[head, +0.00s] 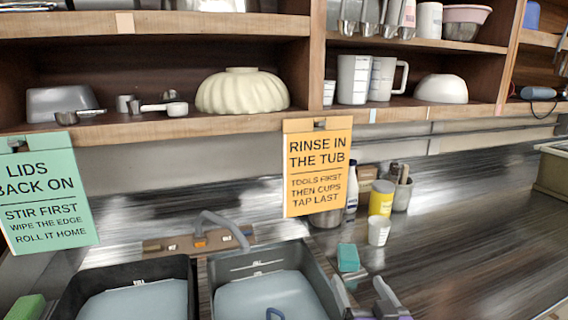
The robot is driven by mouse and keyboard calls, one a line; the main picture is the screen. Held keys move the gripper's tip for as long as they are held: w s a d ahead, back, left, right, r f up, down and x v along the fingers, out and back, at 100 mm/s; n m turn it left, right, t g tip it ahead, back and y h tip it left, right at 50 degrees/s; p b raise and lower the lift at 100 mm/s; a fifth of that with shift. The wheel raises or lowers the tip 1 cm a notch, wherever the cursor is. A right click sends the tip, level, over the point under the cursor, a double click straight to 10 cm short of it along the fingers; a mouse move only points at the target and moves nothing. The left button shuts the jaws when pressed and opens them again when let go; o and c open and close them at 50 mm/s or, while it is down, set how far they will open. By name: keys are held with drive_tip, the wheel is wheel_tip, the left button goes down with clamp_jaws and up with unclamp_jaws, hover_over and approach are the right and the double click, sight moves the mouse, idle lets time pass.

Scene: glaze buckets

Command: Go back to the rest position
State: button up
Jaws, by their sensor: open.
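My gripper (361,286) shows at the bottom edge of the head view, right of the grey tub. Its two fingers point up and stand apart, with nothing visible between them. The rest of my arm is mostly out of frame. The grey tub (226,263) holds pale blue-grey liquid, and a small blue loop-shaped thing (275,314) shows at its lower edge. A black tub (180,264) with similar liquid stands to its left.
A teal sponge (348,257), a white cup (379,231) and a yellow container (381,199) stand on the counter beyond my gripper. A tap (226,228) arches behind the tubs. An orange sign (318,167) hangs from the shelf (200,124). The counter at right is clear.

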drive_tip(key=s+d+f, duration=0.1)
drive_tip(key=s+f, duration=0.1)
drive_tip(key=s, duration=1.3)
drive_tip(key=s+d+f+g+h, duration=0.1)
drive_tip(key=s+f, duration=0.2)
drive_tip(key=s, duration=1.2)
drive_tip(key=s+d+f+g, duration=0.1)
drive_tip(key=s+d+f, duration=0.1)
drive_tip(key=s, duration=1.3)
drive_tip(key=shift+s+f+h, duration=0.15)
drive_tip(key=shift+s+h, duration=0.05)
drive_tip(key=shift+h, duration=0.2)
drive_tip(key=shift+d, duration=0.1)
